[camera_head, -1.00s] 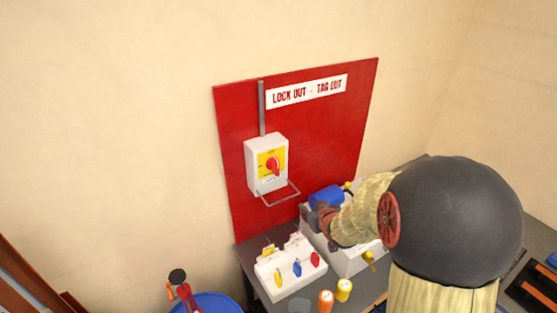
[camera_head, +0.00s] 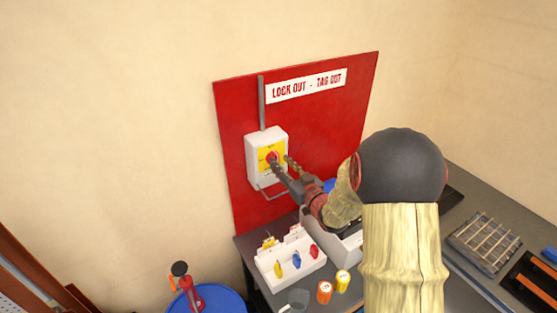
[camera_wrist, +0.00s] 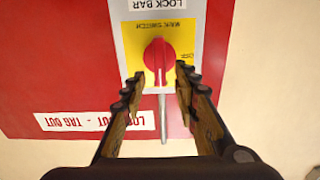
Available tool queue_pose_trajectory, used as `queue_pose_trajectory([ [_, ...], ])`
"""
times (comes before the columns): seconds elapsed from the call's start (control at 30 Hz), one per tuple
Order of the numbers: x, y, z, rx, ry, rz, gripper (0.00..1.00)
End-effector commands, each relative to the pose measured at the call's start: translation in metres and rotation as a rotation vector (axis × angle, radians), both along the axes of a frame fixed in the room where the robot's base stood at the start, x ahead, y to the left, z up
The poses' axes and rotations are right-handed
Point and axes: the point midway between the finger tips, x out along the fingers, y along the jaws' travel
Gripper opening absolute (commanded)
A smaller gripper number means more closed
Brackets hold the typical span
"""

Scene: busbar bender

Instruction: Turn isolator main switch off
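The isolator main switch is a white box (camera_head: 257,168) on the red lock-out board, with a yellow plate and a red rotary knob (camera_wrist: 159,57). In the head view my gripper (camera_head: 280,160) is at the front of the box and partly covers the knob. In the wrist view my gripper (camera_wrist: 157,82) is open, with one finger on each side of the knob's lower end. There is a visible gap to the left finger; the right fingertip is close to the knob, and I cannot tell whether it touches. The knob's ridge lies along the vertical of the wrist picture.
The red board (camera_head: 310,130) carries a lock-out sign (camera_head: 306,89). Below, a white holder (camera_head: 289,258) with coloured padlocks stands on the dark bench. Orange and yellow cylinders (camera_head: 325,292) stand beside it. A blue drum (camera_head: 215,303) is on the floor side at left.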

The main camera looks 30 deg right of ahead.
Motion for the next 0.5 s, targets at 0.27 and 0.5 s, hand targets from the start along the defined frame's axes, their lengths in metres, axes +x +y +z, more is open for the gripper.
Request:
queue_pose_trajectory([
  [0.27,0.024,0.001,0.001,-0.001,-0.001,0.0,0.3],
  [0.5,0.025,0.001,0.0,-0.001,0.0,0.0,0.3],
])
